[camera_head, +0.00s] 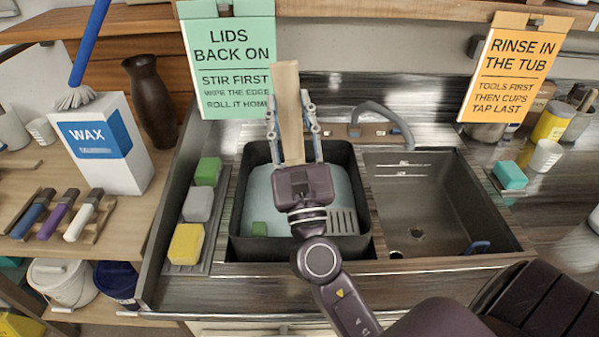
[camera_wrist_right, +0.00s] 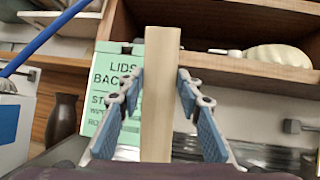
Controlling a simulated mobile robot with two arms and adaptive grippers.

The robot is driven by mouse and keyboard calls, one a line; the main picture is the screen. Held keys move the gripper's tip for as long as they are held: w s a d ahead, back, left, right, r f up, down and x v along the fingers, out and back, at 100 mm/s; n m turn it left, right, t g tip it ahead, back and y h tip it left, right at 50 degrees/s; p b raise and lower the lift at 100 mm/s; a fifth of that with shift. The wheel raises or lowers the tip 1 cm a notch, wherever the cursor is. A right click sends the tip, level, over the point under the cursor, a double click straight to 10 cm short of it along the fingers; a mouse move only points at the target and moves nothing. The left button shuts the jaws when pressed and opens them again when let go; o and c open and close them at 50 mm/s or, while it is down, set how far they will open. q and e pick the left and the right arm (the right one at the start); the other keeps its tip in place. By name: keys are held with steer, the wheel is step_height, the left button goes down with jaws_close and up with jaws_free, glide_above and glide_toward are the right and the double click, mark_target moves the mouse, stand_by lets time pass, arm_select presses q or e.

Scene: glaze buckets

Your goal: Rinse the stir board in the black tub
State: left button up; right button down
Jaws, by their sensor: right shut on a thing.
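The stir board (camera_head: 290,125) is a pale, flat wooden strip in my right gripper (camera_head: 289,103), standing up between its fingers. In the right wrist view the board (camera_wrist_right: 160,90) runs up the middle between the blue finger pads. The black tub (camera_head: 236,205) sits in the left part of the sink and holds pale blue water (camera_head: 262,190). My right gripper is over the tub, its palm hiding part of the water. The board's lower end is hidden by the gripper. I cannot tell whether the board touches the water. My left gripper is not in view.
Several sponges sit on a rack (camera_head: 180,268) at left. The "Lids back on" sign (camera_head: 235,65) stands close behind the board. A wax box (camera_head: 105,150) and brushes are further left.

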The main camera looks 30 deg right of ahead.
steer(key=r+p, duration=0.1)
steer(key=r, duration=0.1)
steer(key=r+p, duration=0.2)
steer(key=a+r+p, duration=0.1)
steer(key=r+p, duration=0.1)
steer(key=shift+s+r, duration=0.3)
steer(key=shift+s, duration=0.1)
steer(key=shift+r+p, duration=0.1)
steer(key=shift+p, duration=0.2)
step_height(320, 180, up, 5)
steer(key=p, duration=0.5)
glide_above(286, 76)
steer(key=s+a, duration=0.1)
steer(key=s, duration=0.1)
steer(key=shift+a+f, duration=0.1)
steer(key=shift+f, duration=0.1)
